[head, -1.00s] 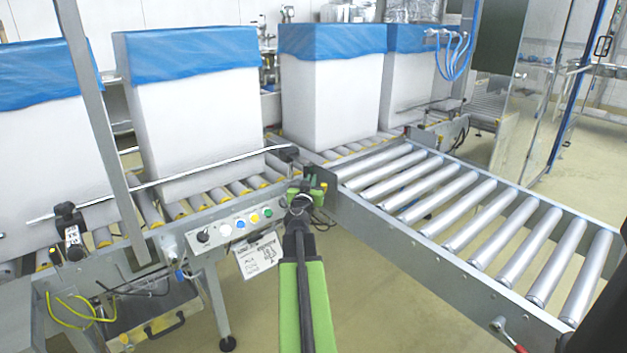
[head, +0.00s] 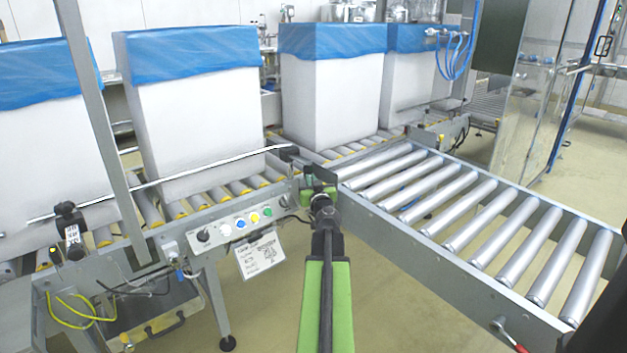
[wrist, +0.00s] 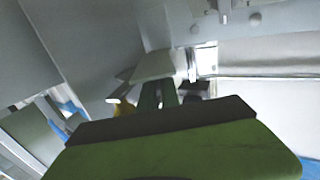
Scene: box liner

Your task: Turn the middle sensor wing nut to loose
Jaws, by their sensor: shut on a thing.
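My gripper (head: 320,194) is at the corner where the box conveyor meets the side roller conveyor, right of the button panel. In the wrist view its narrow dark-green fingers (wrist: 158,95) are close together and shut on a pale, flat, wing-shaped piece (wrist: 153,67), which looks like the wing nut. A short silvery shaft or fitting shows just right of that piece. In the head view the wing nut is hidden behind my gripper, so how far it is turned cannot be told. A black sensor part (head: 287,151) sits at the rail end just above my gripper.
A button panel (head: 238,224) with a hanging sign (head: 259,255) is close on the left. White boxes with blue liners (head: 198,120) stand on the rollers behind. The roller conveyor (head: 480,220) extends right. Open floor lies in front.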

